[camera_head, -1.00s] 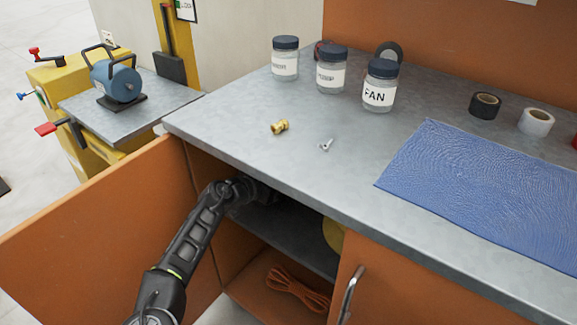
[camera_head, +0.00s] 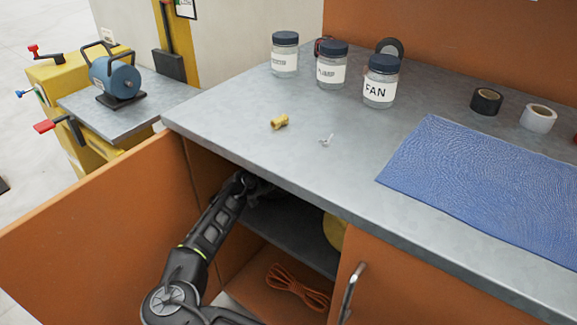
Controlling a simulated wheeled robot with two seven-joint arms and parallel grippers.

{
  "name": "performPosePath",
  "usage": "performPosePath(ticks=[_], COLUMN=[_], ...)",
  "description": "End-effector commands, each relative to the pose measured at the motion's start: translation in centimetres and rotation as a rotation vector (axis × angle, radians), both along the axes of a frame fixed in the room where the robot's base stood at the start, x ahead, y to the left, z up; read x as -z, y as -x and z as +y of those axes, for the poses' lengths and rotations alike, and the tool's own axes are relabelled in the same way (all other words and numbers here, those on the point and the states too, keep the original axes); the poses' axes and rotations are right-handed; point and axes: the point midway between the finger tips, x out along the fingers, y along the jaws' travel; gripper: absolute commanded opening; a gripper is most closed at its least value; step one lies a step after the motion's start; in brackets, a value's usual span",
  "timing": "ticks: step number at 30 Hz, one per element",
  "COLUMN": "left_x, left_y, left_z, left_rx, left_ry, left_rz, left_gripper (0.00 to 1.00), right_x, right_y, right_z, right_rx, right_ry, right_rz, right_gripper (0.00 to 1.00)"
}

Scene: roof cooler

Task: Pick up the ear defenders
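No ear defenders can be clearly made out. A rounded yellow object (camera_head: 335,231) shows in part on the cabinet's inner shelf (camera_head: 290,238), cut off by the closed door; I cannot tell what it is. My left arm reaches from the bottom through the open cabinet front. My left gripper (camera_head: 264,195) is in the shadow under the worktop, over the shelf's left part and left of the yellow object. Its fingers are mostly hidden, so its opening and any contact are unclear. My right gripper is out of view.
The worktop (camera_head: 240,110) overhangs my arm. The open orange door (camera_head: 100,235) stands left, the closed door (camera_head: 400,285) right. An orange cord (camera_head: 297,288) lies on the cabinet floor. Jars (camera_head: 380,82), a brass fitting (camera_head: 279,122) and a blue mat (camera_head: 490,185) are on top.

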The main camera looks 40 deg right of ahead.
Motion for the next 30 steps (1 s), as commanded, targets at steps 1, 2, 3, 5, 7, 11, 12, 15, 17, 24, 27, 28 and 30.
performPosePath(ticks=[1,2,3,5,7,11,12,15,17,24,27,28,30], left_x=[0.05,0.05,0.04,0.02,0.02,0.02,0.02,0.02,0.03,0.02,0.02,0.02,0.02], left_y=[-0.04,-0.04,-0.04,-0.04,-0.04,-0.03,-0.03,-0.02,-0.02,-0.01,-0.01,-0.01,-0.01], left_z=[0.03,0.03,0.03,0.03,0.03,0.03,0.02,0.02,0.01,0.00,0.00,0.00,0.00], left_rx=[0.000,-0.001,-0.001,-0.001,-0.001,-0.001,0.000,0.000,0.000,0.000,0.000,0.000,0.000], left_ry=[0.000,0.000,0.000,0.000,0.000,0.000,0.000,0.000,0.000,0.000,0.000,0.000,0.000], left_rz=[-0.001,-0.001,-0.001,-0.001,-0.001,-0.001,-0.001,-0.001,-0.001,0.000,0.000,0.000,0.000], left_gripper=[0.34,0.34,0.34,0.34,0.34,0.34,0.34,0.34,0.34,0.34,0.34,0.34,0.34], right_x=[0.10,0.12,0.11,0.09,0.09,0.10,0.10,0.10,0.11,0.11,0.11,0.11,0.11], right_y=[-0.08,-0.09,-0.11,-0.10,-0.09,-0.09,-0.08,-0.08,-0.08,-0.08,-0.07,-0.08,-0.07], right_z=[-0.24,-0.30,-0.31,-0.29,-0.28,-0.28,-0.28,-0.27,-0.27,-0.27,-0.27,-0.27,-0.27], right_rx=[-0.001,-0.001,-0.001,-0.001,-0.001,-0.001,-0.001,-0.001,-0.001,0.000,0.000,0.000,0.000], right_ry=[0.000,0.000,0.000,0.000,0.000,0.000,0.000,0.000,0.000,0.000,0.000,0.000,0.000], right_rz=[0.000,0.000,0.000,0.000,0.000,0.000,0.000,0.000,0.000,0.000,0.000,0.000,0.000], right_gripper=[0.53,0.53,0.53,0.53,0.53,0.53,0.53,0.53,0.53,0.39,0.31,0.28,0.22])
